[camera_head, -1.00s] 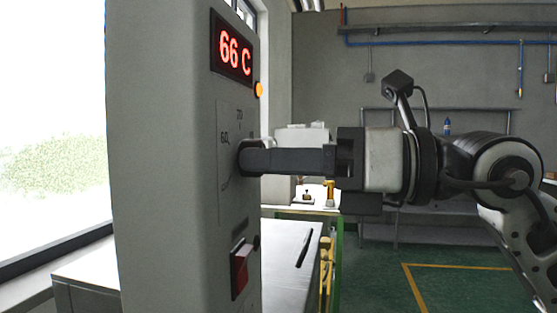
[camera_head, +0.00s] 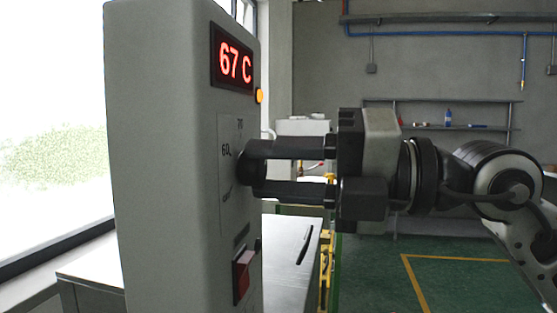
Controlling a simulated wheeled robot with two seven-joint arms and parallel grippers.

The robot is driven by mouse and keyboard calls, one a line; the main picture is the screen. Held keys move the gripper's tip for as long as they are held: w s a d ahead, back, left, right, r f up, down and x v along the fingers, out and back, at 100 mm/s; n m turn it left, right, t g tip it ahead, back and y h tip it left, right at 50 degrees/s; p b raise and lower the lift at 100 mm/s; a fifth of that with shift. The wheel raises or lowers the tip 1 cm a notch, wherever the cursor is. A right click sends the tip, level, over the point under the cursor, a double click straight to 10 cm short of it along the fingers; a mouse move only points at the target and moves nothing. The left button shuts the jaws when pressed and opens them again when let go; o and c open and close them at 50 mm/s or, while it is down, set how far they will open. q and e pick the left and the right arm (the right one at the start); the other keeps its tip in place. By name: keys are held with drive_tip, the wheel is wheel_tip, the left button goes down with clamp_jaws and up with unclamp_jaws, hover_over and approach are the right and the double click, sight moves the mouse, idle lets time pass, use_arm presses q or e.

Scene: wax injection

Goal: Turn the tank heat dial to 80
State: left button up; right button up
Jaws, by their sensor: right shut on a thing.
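The heat dial (camera_head: 250,171) is a dark round knob on the front of the grey tank panel (camera_head: 165,160). My right gripper (camera_head: 256,172) comes in from the right and is shut on the dial, one finger above it and one below. Part of the scale plate (camera_head: 226,160) shows beside the dial with the mark 60; the other marks are too small or hidden to read surely. The red display (camera_head: 234,62) above reads 67 C. An orange lamp (camera_head: 259,96) is lit beside the display. My left gripper is not in view.
A red rocker switch (camera_head: 242,275) sits low on the panel below the dial. A light-topped bench (camera_head: 295,255) stands behind the panel. A shelf rack (camera_head: 450,128) is at the back wall. The green floor at the right is clear.

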use_arm(q)
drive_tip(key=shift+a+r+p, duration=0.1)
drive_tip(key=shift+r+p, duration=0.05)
drive_tip(key=shift+p, duration=0.25)
use_arm(e)
drive_tip(key=shift+r+m, duration=0.1)
drive_tip(key=shift+m, duration=1.1)
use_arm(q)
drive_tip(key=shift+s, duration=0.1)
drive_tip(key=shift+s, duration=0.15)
use_arm(e)
drive_tip(key=o, duration=1)
drive_tip(key=shift+c, duration=0.2)
